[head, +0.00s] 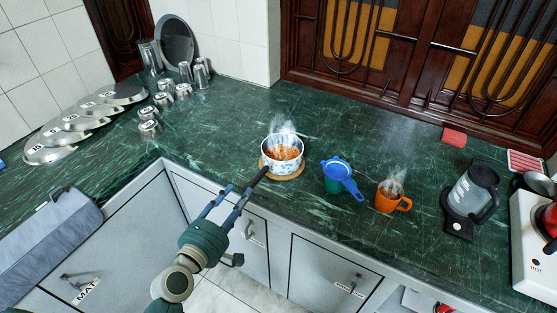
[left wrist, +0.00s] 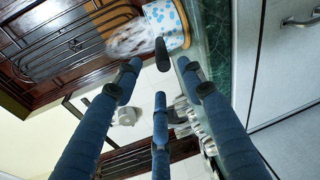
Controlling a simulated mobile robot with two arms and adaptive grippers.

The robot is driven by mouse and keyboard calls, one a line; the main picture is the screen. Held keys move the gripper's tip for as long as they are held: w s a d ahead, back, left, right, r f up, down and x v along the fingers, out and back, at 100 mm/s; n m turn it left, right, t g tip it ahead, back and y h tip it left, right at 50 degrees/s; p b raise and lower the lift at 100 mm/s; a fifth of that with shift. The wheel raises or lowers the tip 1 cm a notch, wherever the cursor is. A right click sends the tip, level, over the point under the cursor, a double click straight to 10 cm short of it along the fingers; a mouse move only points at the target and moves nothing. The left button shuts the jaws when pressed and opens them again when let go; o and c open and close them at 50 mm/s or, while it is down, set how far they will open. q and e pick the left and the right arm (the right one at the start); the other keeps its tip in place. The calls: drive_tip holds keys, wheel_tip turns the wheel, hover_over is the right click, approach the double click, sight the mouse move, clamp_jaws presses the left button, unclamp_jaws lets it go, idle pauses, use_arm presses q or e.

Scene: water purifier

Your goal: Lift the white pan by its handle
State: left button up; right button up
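The white pan (head: 283,164) has a blue pattern and holds steaming orange-red food. It sits upright on a round wooden board (head: 287,177) on the green counter. Its dark handle (head: 254,179) points to the lower left, toward my left gripper (head: 238,190). In the left wrist view the pan (left wrist: 168,28) is at the top, with its handle (left wrist: 162,55) reaching down between the spread fingertips of the left gripper (left wrist: 160,72). The fingers are apart and look empty; I cannot tell whether they touch the handle. My right gripper is not in view.
Right of the pan are a green cup with a blue strainer (head: 340,172), a steaming orange mug (head: 388,200) and a kettle-like jug (head: 470,195). Metal lids (head: 75,122) and canisters stand at the left. The counter's front edge runs below the pan.

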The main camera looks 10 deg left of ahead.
sight(247, 186)
use_arm(q)
drive_tip(key=x, duration=0.3)
drive_tip(key=p+x, duration=0.1)
drive_tip(key=x, duration=0.1)
drive_tip(key=shift+w+d+f, duration=0.2)
drive_tip(key=shift+d+f, duration=0.1)
drive_tip(key=shift+f, duration=0.1)
drive_tip(key=shift+s, duration=0.1)
drive_tip(key=shift+c, duration=0.7)
clamp_jaws()
drive_tip(key=shift+r, duration=0.2)
